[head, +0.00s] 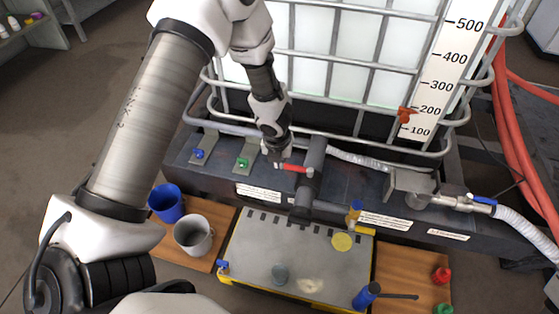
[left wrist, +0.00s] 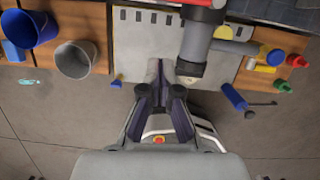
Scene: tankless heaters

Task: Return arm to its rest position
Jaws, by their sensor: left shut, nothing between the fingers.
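My left arm comes in from the left of the head view and reaches over the bench to the far side. Its gripper (head: 277,156) points down just left of the red valve handle (head: 294,168) on the dark pipe (head: 313,160). In the left wrist view the gripper (left wrist: 166,68) shows with its fingers together and nothing held. Whether the fingertips touch the handle cannot be told. The red handle also shows at the top of the left wrist view (left wrist: 205,3). My right gripper is in neither view.
A caged white tank (head: 345,75) stands behind the dark bench. A blue bucket (head: 166,203) and a grey bucket (head: 194,236) stand left of the grey work plate (head: 262,245). A blue-handled tool (head: 367,296) lies at the front right. Red hoses (head: 515,130) run along the right.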

